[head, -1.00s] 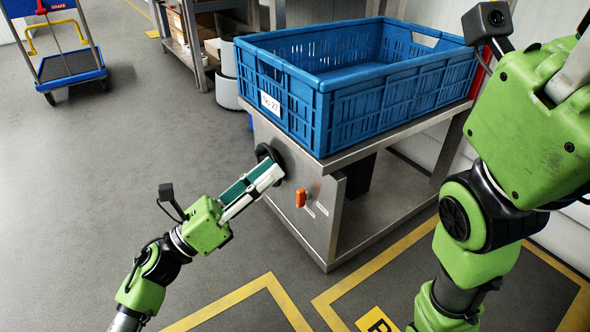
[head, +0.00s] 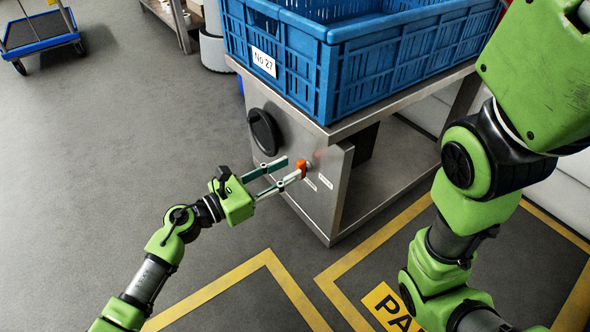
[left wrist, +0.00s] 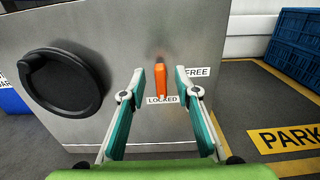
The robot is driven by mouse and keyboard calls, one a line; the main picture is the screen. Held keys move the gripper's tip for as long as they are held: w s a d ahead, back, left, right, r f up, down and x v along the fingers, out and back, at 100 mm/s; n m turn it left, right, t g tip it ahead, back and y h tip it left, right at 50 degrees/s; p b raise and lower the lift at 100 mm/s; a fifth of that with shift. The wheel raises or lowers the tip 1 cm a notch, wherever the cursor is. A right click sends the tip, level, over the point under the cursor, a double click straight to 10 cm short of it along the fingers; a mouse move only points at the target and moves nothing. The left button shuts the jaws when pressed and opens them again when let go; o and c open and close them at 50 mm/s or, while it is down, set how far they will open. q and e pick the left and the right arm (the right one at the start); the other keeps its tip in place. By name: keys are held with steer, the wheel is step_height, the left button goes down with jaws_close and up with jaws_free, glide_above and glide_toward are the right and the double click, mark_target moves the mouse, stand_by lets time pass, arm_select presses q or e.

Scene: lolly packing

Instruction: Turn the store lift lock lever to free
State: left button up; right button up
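The orange lock lever (head: 302,165) is on the steel side panel of the store lift. In the left wrist view the lever (left wrist: 160,78) hangs down toward the LOCKED label (left wrist: 163,100); the FREE label (left wrist: 197,72) is to its right. My left gripper (head: 291,169) is open and empty, pointing at the panel close to the lever. In the left wrist view its two fingers (left wrist: 160,74) appear on either side of the lever, with gaps; I cannot tell if the tips reach it. My right arm shows at right; its gripper is out of view.
A black round handwheel (head: 264,131) is on the panel left of the lever. A blue crate (head: 350,75) labelled No 27 stands on the lift top (head: 405,106). A blue trolley (head: 40,40) is far left. The floor (head: 110,150) at left is clear.

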mark_target(297, 164)
arm_select(q)
steer(key=shift+b+x, duration=0.35)
steer(key=shift+x, duration=1.35)
jaws_close()
